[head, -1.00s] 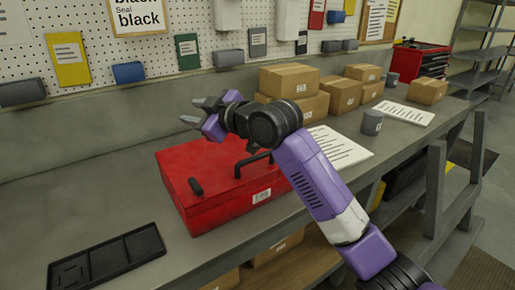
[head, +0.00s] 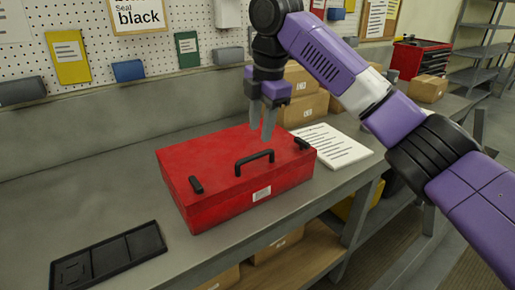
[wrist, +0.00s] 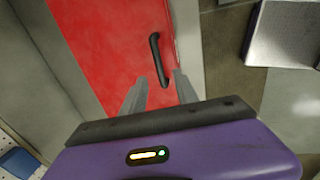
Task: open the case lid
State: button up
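The red case (head: 215,180) sits on the grey workbench with its lid shut. A black handle (head: 254,160) arches from the lid near its front edge, and dark latches (head: 196,185) and (head: 301,143) sit near the front corners. My gripper (head: 261,138) points down above the back right part of the lid, behind the handle in the head view. Its two fingers are apart with nothing between them. In the wrist view the case (wrist: 105,35) lies below the open fingers (wrist: 158,85), and one black bar (wrist: 157,58) shows just beyond them.
A black compartment tray (head: 108,257) lies on the bench at the front left. White printed sheets (head: 332,146) lie right of the case, and cardboard boxes (head: 306,105) stand behind it. The bench left of the case is clear.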

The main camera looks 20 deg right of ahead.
aim_at(256, 155)
jog(key=shift+w+a+f+p, duration=0.1)
jog(key=shift+w+f, duration=0.15)
jog(key=shift+f, duration=1)
jog(key=shift+w+a+f+p, duration=0.15)
jog(key=shift+w+f, duration=0.15)
jog(key=shift+f, duration=1)
jog(key=shift+w+d+f+p, duration=0.1)
jog(key=shift+w+f, duration=0.15)
jog(key=shift+f, duration=1)
grip_shut()
jog(key=shift+s, duration=0.1)
